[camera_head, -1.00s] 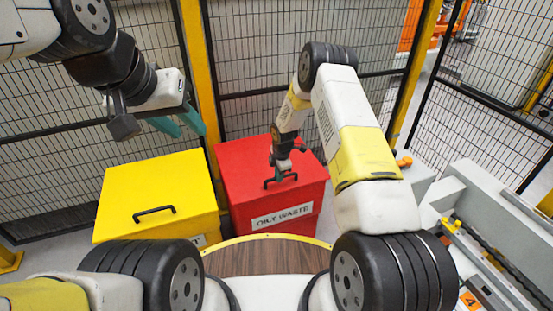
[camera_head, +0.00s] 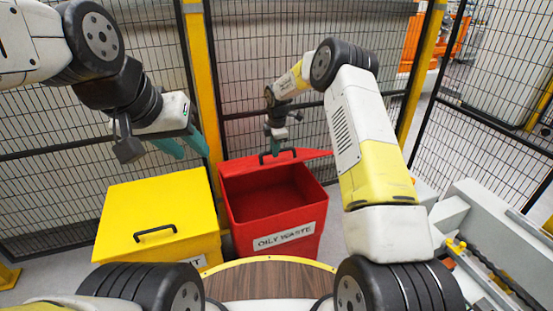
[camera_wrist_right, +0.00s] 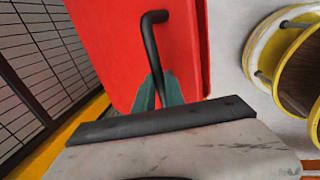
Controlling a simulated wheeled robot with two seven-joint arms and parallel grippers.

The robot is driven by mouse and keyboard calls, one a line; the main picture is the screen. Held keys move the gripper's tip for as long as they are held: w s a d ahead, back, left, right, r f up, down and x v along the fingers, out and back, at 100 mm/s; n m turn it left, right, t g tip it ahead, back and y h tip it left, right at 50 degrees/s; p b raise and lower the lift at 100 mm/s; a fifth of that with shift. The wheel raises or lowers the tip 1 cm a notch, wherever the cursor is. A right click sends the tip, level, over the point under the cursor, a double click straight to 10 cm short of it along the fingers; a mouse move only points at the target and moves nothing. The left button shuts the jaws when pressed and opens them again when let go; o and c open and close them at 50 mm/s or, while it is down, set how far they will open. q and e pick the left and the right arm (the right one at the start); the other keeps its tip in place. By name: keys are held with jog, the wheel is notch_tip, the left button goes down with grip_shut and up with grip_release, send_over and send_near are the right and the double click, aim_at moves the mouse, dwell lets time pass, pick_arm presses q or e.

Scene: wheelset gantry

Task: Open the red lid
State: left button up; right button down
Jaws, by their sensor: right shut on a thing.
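The red lid (camera_head: 300,156) of the red bin is raised and tilted up at the bin's back edge. The red bin (camera_head: 285,222) carries an "OILY WASTE" label, and its dark inside shows. My right gripper (camera_head: 275,149) is shut on the lid's black handle (camera_head: 268,155) at the lid's edge. In the right wrist view the green fingers of my right gripper (camera_wrist_right: 158,92) close around the black handle (camera_wrist_right: 150,50), with the red lid (camera_wrist_right: 100,35) behind. My left gripper (camera_head: 183,145) is held above the yellow bin, empty, its green fingers apart.
A yellow bin (camera_head: 150,215) with a shut lid and black handle stands left of the red bin. A mesh fence (camera_head: 300,25) with yellow posts (camera_head: 203,70) is close behind both bins. Grey machinery (camera_head: 490,220) stands at the right.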

jog(key=w+r, duration=0.1)
jog(key=w+a+r, duration=0.1)
jog(key=w+r, duration=0.2)
jog(key=shift+a, duration=0.25)
jog(key=c, duration=1.4)
grip_release()
jog(key=shift+f, duration=0.1)
notch_tip(320, 180, up, 8)
jog(key=s, duration=0.1)
jog(key=shift+s+d+f, duration=0.15)
jog(key=shift+s+d, duration=0.1)
